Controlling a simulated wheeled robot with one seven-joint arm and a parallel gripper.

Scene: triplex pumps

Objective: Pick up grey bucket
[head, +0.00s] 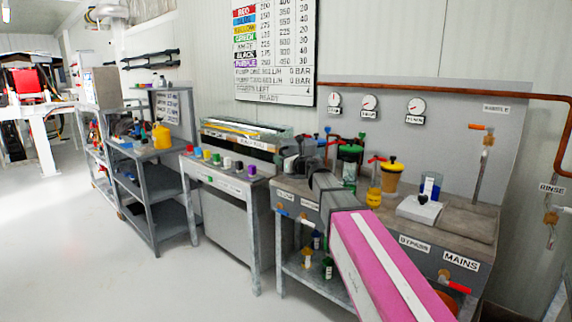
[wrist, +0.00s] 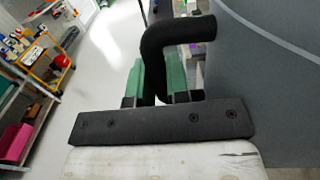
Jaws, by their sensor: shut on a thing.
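My gripper (wrist: 158,80) shows in the wrist view with two green fingers closed around a black bent bar (wrist: 178,38). The bar rises between the fingers and bends to the right. A large plain grey surface (wrist: 275,80) with a thin pale line fills the right of that view; I cannot tell whether it is the grey bucket. In the head view my gripper (head: 298,150) is a dark shape at the left end of the pump bench, in front of my pink arm. No grey bucket can be made out clearly there.
The floor (head: 120,270) is clear.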

